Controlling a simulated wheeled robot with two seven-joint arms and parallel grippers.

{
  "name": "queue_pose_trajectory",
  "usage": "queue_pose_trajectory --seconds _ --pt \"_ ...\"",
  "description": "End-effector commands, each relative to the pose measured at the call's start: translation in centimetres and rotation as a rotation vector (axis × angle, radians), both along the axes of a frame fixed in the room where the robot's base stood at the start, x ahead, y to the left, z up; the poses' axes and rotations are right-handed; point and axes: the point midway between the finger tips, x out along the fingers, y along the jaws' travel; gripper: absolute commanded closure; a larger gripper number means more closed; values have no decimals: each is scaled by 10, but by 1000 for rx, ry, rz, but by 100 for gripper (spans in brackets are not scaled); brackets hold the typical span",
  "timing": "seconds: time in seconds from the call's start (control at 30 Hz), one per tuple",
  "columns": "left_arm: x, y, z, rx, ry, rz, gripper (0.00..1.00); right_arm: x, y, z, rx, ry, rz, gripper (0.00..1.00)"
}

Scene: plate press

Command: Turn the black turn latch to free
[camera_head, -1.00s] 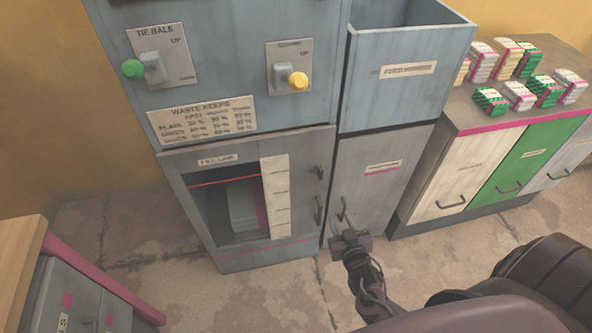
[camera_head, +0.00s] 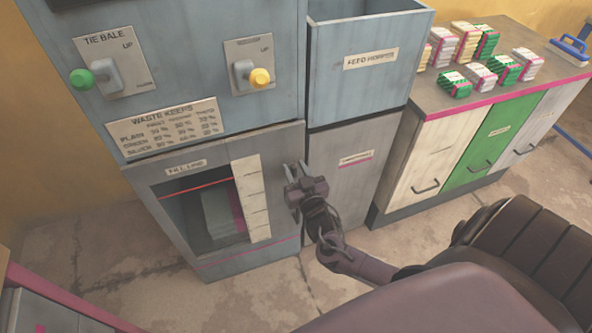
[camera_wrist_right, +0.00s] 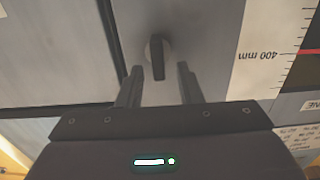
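The black turn latch (camera_wrist_right: 157,57) is on the grey fill-line door (camera_head: 283,150). In the right wrist view its dark lever runs up and down the picture from a round base. My right gripper (camera_head: 298,172) is at the door's right edge in the head view and covers the latch there. In the right wrist view its two fingers (camera_wrist_right: 160,68) are apart, one on each side of the latch's line, with visible gaps to the lever. It holds nothing. My left gripper is out of view.
The door has a window with a red line and a scale strip (camera_head: 252,198). The feed hopper (camera_head: 368,60) and a lower grey door (camera_head: 350,175) stand to the right. A counter with cream and green drawers (camera_head: 488,150) carries several banded stacks. The floor in front is clear.

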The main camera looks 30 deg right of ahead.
Motion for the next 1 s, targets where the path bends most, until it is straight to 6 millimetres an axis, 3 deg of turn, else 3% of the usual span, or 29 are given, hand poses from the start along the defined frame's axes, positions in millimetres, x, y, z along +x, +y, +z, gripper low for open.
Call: queue_pose_trajectory --seconds 0.17,0.4,0.73,1.0 --pt "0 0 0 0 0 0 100 0 0 0 -1 1 0 70" --pt "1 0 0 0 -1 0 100 -1 0 0 -1 1 0 100" --pt "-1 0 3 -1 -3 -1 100 0 1 0 -41 12 -1 100" --pt "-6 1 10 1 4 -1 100 0 4 0 -203 52 -1 100"
